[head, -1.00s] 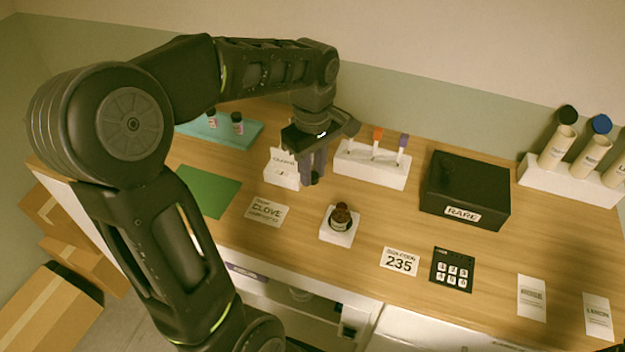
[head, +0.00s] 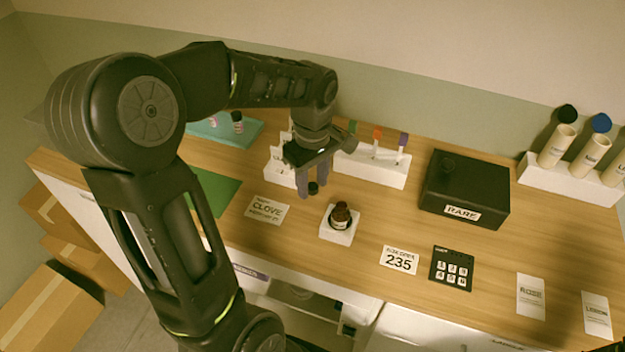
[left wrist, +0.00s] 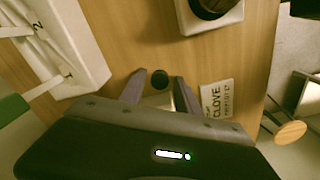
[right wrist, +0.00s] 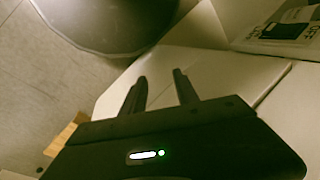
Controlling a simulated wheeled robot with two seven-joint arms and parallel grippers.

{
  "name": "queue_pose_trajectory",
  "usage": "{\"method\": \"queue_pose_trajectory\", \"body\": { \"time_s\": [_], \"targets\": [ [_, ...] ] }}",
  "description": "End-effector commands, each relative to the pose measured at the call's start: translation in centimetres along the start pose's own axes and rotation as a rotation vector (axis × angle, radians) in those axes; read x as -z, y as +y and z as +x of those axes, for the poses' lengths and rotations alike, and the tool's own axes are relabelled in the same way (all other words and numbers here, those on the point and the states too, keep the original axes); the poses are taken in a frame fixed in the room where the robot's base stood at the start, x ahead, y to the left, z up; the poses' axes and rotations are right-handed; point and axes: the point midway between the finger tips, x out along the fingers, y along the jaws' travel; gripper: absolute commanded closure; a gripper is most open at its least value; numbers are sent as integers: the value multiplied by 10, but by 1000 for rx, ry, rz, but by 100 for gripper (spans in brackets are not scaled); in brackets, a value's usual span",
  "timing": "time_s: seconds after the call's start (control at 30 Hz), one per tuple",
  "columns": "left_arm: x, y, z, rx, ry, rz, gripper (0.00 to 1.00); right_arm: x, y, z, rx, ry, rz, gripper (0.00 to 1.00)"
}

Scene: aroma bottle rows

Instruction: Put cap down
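A small black cap (head: 313,188) is between the spread fingers of my left gripper (head: 312,190), just behind the bottle stand. In the left wrist view the cap (left wrist: 160,78) appears as a dark disc against the wood, with a gap to each finger. The left gripper is open; the cap looks to be on the table. A brown uncapped bottle (head: 341,216) stands upright on a white block (head: 337,236). My right gripper (right wrist: 160,80) is open and empty in the right wrist view, away from these things.
A CLOVE card (head: 267,210) lies left of the bottle. A white rack (head: 372,171) with colored-top sticks stands behind, a black RARE box (head: 465,190) to the right. A code card (head: 399,260) and keypad (head: 452,269) lie in front. Bare wood surrounds the cap.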

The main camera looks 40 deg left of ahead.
Motion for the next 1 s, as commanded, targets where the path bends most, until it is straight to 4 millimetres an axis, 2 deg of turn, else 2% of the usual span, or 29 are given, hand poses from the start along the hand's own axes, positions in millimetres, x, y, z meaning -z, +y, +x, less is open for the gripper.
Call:
{"method": "queue_pose_trajectory", "body": {
  "time_s": [0.3,0.47,0.67,1.0],
  "targets": [
    [0,0,-1,0,0,0,55,0,0,-1,0,0,0,64],
    [0,1,-8,-3,1,0,55,0,0,-2,-1,-1,1,64],
    [0,1,-38,-6,2,0,55,0,0,1,0,0,0,64],
    [0,1,-106,-3,1,1,55,1,1,5,2,2,-1,64]
  ]
}}
